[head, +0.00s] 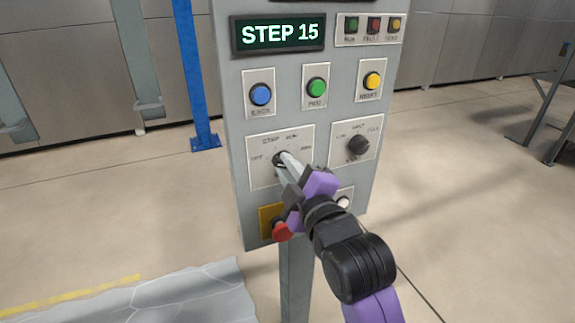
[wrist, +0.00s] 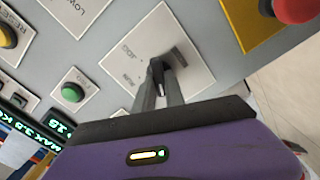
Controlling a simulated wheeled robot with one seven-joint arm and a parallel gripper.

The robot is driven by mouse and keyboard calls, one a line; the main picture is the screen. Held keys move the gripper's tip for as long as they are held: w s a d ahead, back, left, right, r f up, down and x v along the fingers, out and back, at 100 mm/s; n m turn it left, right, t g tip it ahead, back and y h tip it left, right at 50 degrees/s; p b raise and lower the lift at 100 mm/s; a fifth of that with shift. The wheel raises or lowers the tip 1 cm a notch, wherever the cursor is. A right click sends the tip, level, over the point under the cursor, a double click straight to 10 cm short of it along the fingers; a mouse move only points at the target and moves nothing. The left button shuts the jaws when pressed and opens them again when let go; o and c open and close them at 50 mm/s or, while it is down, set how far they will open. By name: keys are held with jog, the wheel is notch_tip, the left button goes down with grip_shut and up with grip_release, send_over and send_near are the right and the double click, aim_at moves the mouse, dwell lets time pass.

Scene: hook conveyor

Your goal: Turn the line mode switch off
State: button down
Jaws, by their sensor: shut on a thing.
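The line mode switch, a dark rotary knob (head: 277,159) on a pale labelled plate (head: 262,176), is at the lower left of the grey control panel. My gripper (head: 285,158) reaches it from the lower right and is shut on the knob. In the wrist view the narrow fingers (wrist: 160,82) close on the dark knob (wrist: 178,56), in front of the plate. The fingers partly hide the knob and some plate labels, so its exact pointing cannot be told. The display (head: 279,34) reads STEP 15.
A second knob (head: 358,147) sits to the right. Blue (head: 260,95), green (head: 317,88) and yellow (head: 372,81) buttons are above. A red mushroom button (head: 282,232) on a yellow plate is just below my gripper. A white button (head: 343,202) is close beside my arm.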

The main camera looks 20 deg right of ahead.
jog(key=shift+n, duration=1.1)
jog(key=shift+a, duration=0.1)
jog(key=c, duration=1.4)
grip_release()
jog(key=shift+s+f, duration=0.1)
jog(key=s+b, duration=0.1)
jog(key=s, duration=0.6)
jog(key=shift+s+b, duration=0.3)
jog(key=shift+s, duration=0.05)
